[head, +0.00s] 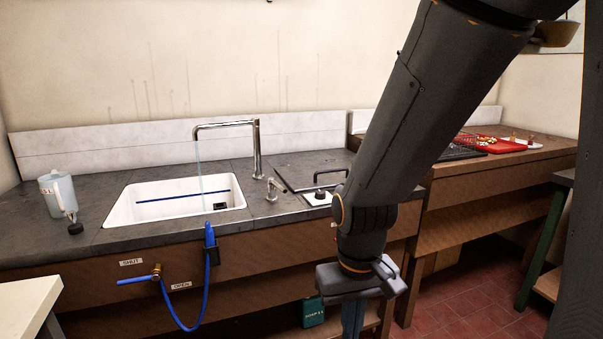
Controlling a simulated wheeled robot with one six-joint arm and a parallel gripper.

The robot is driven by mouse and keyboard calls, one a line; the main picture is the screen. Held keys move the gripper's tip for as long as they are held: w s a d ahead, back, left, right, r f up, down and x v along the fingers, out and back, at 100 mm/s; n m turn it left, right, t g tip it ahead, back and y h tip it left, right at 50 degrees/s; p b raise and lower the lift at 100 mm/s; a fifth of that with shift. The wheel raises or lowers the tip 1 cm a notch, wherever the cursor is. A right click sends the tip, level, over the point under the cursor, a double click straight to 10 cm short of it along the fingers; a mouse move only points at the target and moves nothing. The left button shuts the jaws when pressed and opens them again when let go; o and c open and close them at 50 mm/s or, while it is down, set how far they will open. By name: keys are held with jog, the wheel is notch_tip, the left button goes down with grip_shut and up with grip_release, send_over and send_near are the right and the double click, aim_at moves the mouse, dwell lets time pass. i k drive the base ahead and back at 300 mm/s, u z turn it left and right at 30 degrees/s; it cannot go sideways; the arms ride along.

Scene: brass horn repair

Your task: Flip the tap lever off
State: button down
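A chrome tap (257,148) stands behind the white sink (120,209), and a thin stream of water (199,165) falls from its spout. A small chrome lever fitting (274,188) stands on the counter right of the sink. On the cabinet front, a brass valve (156,272) has a blue lever (136,280) pointing left. A "SHUT" label (131,262) is above the lever and an "OPEN" label (181,286) is to its right. My gripper (352,318) points down, right of the valve and apart from it. Its fingertips are cut off by the frame, so its opening cannot be judged.
A blue hose (185,328) loops from the valve up to a holder at the counter edge. A clear jug (57,190) stands at the left. A dark-handled item (320,190) lies right of the sink. A pale table corner (25,304) is at lower left.

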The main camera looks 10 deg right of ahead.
aim_at(278, 186)
jog(key=u, duration=0.15)
jog(key=i, duration=1.25)
jog(key=u, duration=0.6)
